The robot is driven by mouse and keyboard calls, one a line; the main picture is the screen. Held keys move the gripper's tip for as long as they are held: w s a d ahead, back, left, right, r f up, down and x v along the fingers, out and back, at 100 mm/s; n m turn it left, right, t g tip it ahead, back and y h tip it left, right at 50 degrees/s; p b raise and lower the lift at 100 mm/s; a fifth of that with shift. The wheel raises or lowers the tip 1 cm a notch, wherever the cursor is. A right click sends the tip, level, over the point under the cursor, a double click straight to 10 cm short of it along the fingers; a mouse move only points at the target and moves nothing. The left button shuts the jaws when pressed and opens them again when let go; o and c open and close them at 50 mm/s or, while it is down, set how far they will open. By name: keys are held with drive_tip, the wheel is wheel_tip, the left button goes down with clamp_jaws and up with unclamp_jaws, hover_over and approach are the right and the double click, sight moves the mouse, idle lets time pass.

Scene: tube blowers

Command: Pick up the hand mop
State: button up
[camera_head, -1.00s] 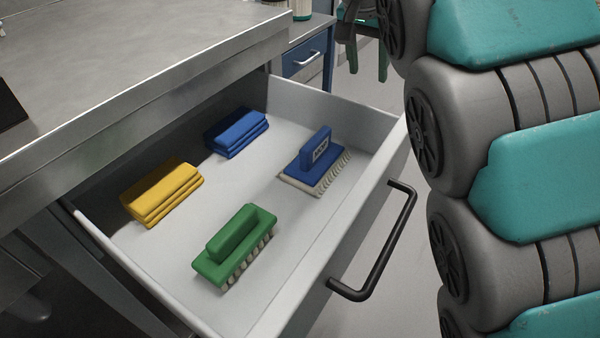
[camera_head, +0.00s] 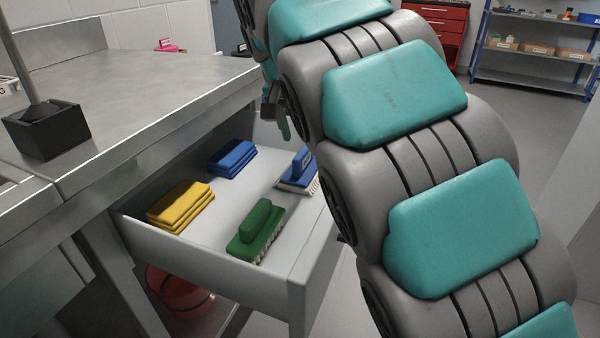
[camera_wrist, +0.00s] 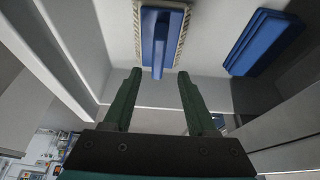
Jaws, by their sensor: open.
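The hand mop, a blue block with an upright handle and a pale fringed base, lies in the open drawer's far right part in the head view (camera_head: 299,172), partly hidden by my arm. In the wrist view the hand mop (camera_wrist: 162,20) is at the top centre, its handle pointing down the picture. My gripper (camera_wrist: 157,78) is open and empty. Its two green fingers lie either side of the handle's line, just short of the handle end in the picture. In the head view my gripper (camera_head: 280,115) shows above the drawer's far end, partly hidden by my arm.
The drawer (camera_head: 200,245) also holds a green brush (camera_head: 258,230), a folded yellow cloth (camera_head: 180,205) and a folded blue cloth (camera_head: 232,158). A steel worktop (camera_head: 150,90) overhangs its left side. A red bucket (camera_head: 182,290) stands below.

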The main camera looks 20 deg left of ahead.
sight(302, 151)
drive_tip(key=shift+s+x, duration=0.25)
drive_tip(key=shift+x, duration=0.95)
drive_tip(key=shift+s+x, duration=0.2)
drive_tip(key=shift+x, duration=1.05)
drive_tip(key=shift+w+d+f, duration=0.15)
drive_tip(key=shift+w+f, duration=0.1)
drive_tip(key=shift+f, duration=0.4)
clamp_jaws()
